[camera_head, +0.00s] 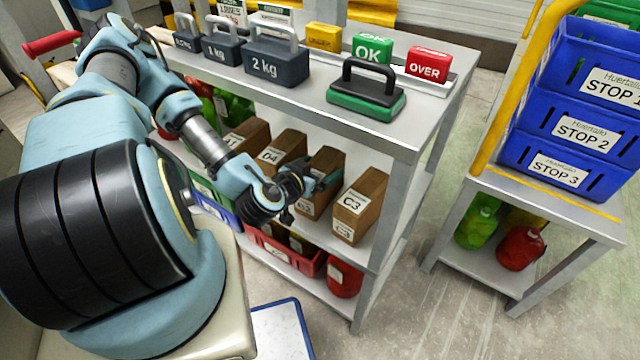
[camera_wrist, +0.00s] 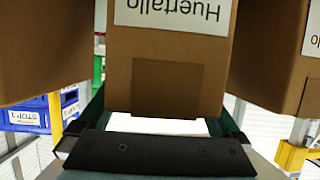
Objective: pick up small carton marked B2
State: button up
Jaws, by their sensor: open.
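Several small brown cartons stand in a row on the middle shelf. One (camera_head: 272,155) is marked D4 and another (camera_head: 355,205) is marked C3. The carton between them (camera_head: 326,160) has its mark mostly covered by my gripper (camera_head: 318,182), so I cannot read B2 on any carton. In the wrist view, a carton with an upside-down "Huertallo" label (camera_wrist: 168,60) is centred between the open fingers of my gripper (camera_wrist: 160,122). Light shows below the carton's lower edge, and I cannot tell whether either finger touches it.
Neighbouring cartons stand close on both sides in the wrist view, including one at right (camera_wrist: 275,55). Above is the shelf top (camera_head: 400,140) with grey weights (camera_head: 277,62) and a green-black block (camera_head: 366,95). A red crate (camera_head: 285,255) is below.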

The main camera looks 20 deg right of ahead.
jog(key=shift+c, duration=0.2)
grip_shut()
dwell(0.6)
